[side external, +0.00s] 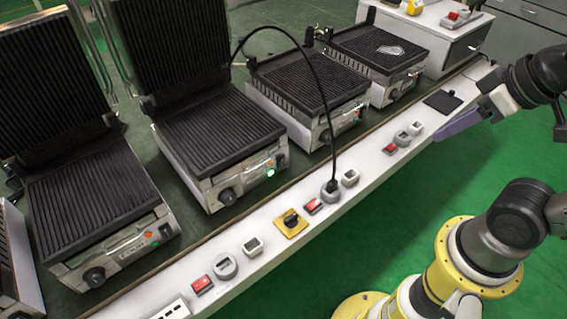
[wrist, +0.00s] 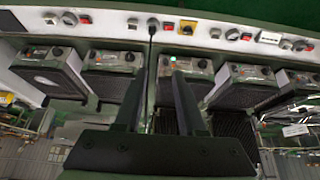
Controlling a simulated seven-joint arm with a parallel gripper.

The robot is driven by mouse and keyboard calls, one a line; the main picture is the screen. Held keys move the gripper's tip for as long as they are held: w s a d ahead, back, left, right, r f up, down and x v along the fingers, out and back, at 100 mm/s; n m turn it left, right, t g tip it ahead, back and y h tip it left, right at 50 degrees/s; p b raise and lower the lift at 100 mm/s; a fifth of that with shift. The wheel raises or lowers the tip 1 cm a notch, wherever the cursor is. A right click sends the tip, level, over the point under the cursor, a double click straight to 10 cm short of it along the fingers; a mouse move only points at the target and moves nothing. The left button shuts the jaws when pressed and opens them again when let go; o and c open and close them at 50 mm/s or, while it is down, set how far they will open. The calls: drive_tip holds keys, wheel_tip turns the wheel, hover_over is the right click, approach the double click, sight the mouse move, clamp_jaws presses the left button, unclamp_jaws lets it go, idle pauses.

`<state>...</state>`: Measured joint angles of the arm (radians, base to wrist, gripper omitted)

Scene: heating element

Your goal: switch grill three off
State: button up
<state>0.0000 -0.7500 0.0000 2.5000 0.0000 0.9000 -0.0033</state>
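A row of ribbed black grills stands on the bench; which is grill three is not marked. The middle grill (side external: 215,130) has its lid up and a lit green lamp (side external: 271,172), which also shows in the wrist view (wrist: 173,58). On the white front strip, a yellow plate with a black rotary knob (side external: 291,221), a red switch (side external: 312,206) and a socket holding a black plug (side external: 331,188) sit before that grill. My gripper (side external: 442,136) is above the strip's right part, away from these. In the wrist view my gripper (wrist: 159,65) has two separated, empty fingers.
Another red switch (side external: 202,284) lies at the left of the strip, and one (side external: 390,148) at the right. A black cable (side external: 325,85) arches up from the plug. Two grills with no raised lids (side external: 310,85) stand further right.

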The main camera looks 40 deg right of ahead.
drive_tip(key=shift+w+r, duration=0.15)
drive_tip(key=shift+w, duration=0.1)
drive_tip(key=shift+c, duration=1.2)
drive_tip(key=w+r+n+t, duration=0.1)
drive_tip(key=w, duration=0.1)
drive_tip(key=w+d+r+n+t, duration=0.1)
drive_tip(key=w+r, duration=0.1)
drive_tip(key=w+d+r+t+h, duration=0.1)
drive_tip(key=w, duration=0.1)
drive_tip(key=shift+w+r+n+t, duration=0.2)
drive_tip(key=shift+r+n+t, duration=0.1)
drive_tip(key=shift+r+n, duration=0.1)
clamp_jaws()
drive_tip(key=w+f+n+t+y, duration=0.1)
drive_tip(key=w+n+t, duration=0.2)
drive_tip(key=w+n, duration=1.1)
drive_tip(key=w+a+f+m+g+y, duration=0.1)
drive_tip(key=w+a+f+y, duration=0.1)
drive_tip(key=w+f, duration=0.8)
drive_tip(key=s+f+g+y, duration=0.3)
drive_tip(key=f+g, duration=0.2)
drive_tip(key=f, duration=1.9)
drive_tip(key=shift+d+n, duration=0.2)
drive_tip(key=shift+n, duration=0.2)
